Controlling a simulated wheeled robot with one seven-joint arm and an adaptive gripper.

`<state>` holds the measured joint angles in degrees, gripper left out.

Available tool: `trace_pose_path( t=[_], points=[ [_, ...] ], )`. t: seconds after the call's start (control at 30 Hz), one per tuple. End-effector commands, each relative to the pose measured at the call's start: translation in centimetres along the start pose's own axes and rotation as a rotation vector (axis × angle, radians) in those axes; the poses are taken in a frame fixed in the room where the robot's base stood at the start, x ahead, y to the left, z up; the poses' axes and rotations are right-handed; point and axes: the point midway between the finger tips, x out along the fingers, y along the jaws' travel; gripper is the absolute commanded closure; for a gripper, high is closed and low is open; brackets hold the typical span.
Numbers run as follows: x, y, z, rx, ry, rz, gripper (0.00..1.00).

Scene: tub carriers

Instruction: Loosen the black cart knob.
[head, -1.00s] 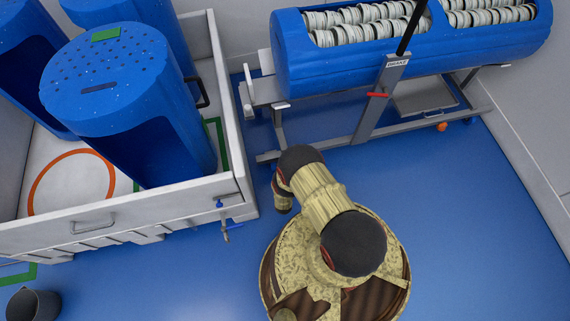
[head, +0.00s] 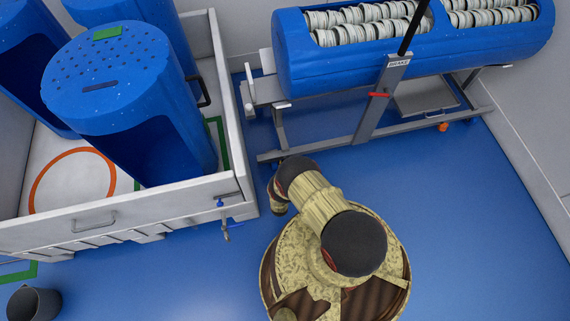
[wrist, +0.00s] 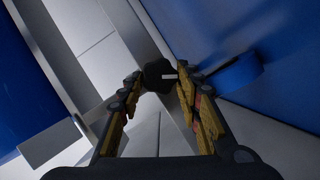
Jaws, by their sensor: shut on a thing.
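In the wrist view, the black cart knob (wrist: 158,72) is a dark, lobed knob with a pale mark on its face. It sits on the grey metal cart frame. My gripper (wrist: 161,78) has its two fingers closed on the knob, one on each side. In the head view the arm reaches down beside the cart, and the knob and my fingers are hidden behind my own arm. The cart (head: 370,125) has grey legs and a long blue tub (head: 300,72) lying on it.
A white-walled bin (head: 120,217) with several upright blue tubs stands at the left. A small blue valve (head: 221,204) sticks out at its right corner. A dark bucket (head: 33,303) stands at bottom left. The blue floor (head: 480,230) is clear at the right.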

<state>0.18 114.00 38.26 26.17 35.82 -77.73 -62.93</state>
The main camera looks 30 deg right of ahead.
Motion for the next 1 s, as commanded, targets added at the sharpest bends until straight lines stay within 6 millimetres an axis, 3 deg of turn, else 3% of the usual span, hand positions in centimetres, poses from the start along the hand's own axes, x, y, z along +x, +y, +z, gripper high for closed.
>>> trace_pose_path(
  t=[0.1, 0.13, 0.43, 0.77, 1.0],
  points=[
    [0.0, -0.1, -0.1, 0.001, 0.001, -0.002, 0.91],
    [0.0, -0.1, -0.1, 0.001, 0.001, -0.002, 0.64],
    [0.0, 0.0, 0.0, 0.001, 0.001, -0.001, 0.47],
    [-0.2, -0.1, 0.0, 0.001, 0.001, -0.002, 0.47],
    [-3.5, -0.2, -0.1, -0.001, 0.002, -0.005, 0.47]
  ],
)
